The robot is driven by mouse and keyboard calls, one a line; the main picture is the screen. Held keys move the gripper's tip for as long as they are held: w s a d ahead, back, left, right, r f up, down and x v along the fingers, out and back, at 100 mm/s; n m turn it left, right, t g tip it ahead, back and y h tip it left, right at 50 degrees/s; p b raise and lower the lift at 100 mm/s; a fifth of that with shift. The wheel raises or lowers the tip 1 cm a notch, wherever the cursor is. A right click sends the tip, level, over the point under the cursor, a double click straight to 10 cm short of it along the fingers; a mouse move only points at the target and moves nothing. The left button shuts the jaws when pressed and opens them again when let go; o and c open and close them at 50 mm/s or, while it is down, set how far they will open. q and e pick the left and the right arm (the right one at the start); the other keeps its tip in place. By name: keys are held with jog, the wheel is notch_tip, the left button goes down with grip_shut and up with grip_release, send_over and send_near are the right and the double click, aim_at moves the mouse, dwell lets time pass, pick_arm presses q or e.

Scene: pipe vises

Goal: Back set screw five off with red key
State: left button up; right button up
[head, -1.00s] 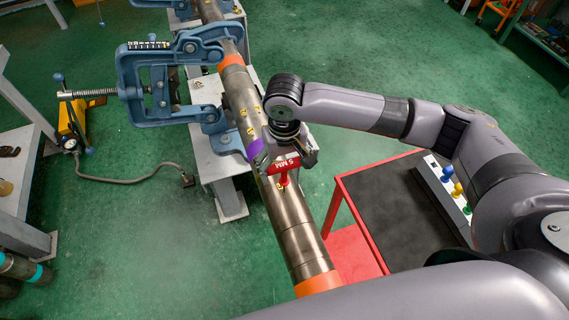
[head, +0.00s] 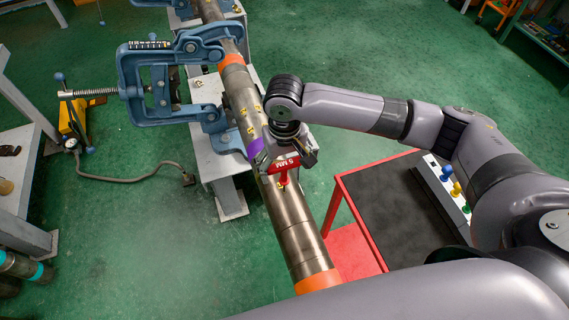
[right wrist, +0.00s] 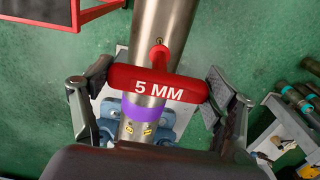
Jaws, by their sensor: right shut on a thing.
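The red key (head: 283,165), a T-handled key marked 5 MM, stands over the steel pipe (head: 295,222). It also shows in the right wrist view (right wrist: 158,87). My right gripper (head: 287,158) is shut on its handle, with the fingers at the handle's two ends in the right wrist view (right wrist: 158,98). The key's red shank (right wrist: 159,56) points at the pipe's upper surface, at a small fitting by its tip. The set screw itself is too small or covered to make out, and I cannot tell how far the tip is seated. My left gripper is not in view.
A blue pipe vise (head: 155,85) clamps the pipe on a grey stand (head: 225,165). A purple band (head: 254,146) and yellow tags (head: 246,112) mark the pipe. A red-framed cart (head: 350,215) stands right, with a rack of coloured keys (head: 447,182).

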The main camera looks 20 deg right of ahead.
jog(key=n, duration=0.6)
jog(key=shift+s+d+f, duration=0.15)
jog(key=shift+f, duration=0.05)
jog(key=n, duration=0.6)
jog(key=n, duration=0.6)
dwell(0.3)
